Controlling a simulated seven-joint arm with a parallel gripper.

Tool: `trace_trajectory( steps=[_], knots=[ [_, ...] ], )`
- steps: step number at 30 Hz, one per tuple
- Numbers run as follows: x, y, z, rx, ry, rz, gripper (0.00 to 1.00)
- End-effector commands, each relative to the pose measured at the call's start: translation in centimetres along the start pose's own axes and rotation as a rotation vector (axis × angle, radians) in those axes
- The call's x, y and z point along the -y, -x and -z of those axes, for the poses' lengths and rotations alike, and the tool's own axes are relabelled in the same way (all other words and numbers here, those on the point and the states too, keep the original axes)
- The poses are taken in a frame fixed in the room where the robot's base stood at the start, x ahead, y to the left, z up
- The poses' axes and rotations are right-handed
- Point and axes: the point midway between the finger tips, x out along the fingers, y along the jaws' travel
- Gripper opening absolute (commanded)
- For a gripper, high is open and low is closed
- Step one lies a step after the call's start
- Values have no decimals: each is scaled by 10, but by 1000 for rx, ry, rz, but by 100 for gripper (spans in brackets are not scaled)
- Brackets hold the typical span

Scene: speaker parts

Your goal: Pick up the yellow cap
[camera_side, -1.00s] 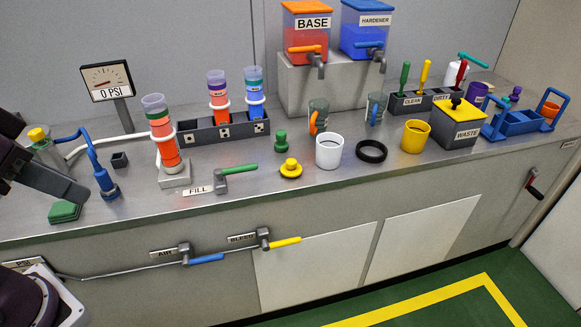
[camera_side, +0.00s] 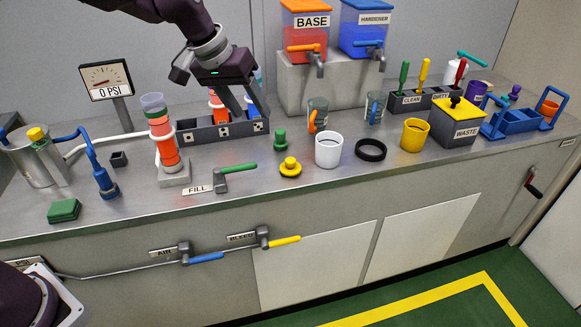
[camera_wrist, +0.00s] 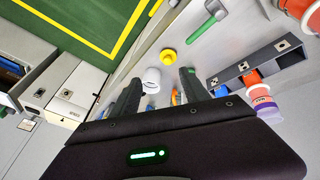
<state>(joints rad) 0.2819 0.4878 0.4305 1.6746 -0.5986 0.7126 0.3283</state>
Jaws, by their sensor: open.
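The yellow cap (camera_side: 290,168) is a round disc with a raised knob on top. It rests on the grey counter near its front edge, right of the green-handled FILL valve. In the wrist view the yellow cap (camera_wrist: 168,55) lies beyond the fingertips. My gripper (camera_side: 252,115) hangs above the back of the counter, up and to the left of the cap, in front of the dark cup rack. Its two fingers are apart and nothing is between them. In the wrist view my gripper (camera_wrist: 158,82) also shows spread fingers.
A green knobbed piece (camera_side: 280,141) stands just behind the cap. A white cup (camera_side: 328,150) and a black ring (camera_side: 371,151) are to its right. The FILL valve (camera_side: 221,181) is to its left. The dark rack (camera_side: 205,133) holds orange and blue cylinders.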

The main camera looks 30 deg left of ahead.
Motion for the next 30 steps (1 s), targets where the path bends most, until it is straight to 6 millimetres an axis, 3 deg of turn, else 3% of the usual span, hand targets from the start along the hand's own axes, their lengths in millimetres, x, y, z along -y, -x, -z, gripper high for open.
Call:
trace_trajectory(
  steps=[1, 3, 6, 9, 23, 30],
  knots=[
    [1, -44, 12, 10, -20, 36, 54],
    [3, -95, 27, 2, -57, 79, 54],
    [3, -152, 34, -7, -117, 126, 54],
    [2, -183, 35, -13, -157, 150, 54],
    [14, -257, 45, -13, -171, 158, 54],
    [15, -263, 45, -13, -168, 155, 54]
  ],
)
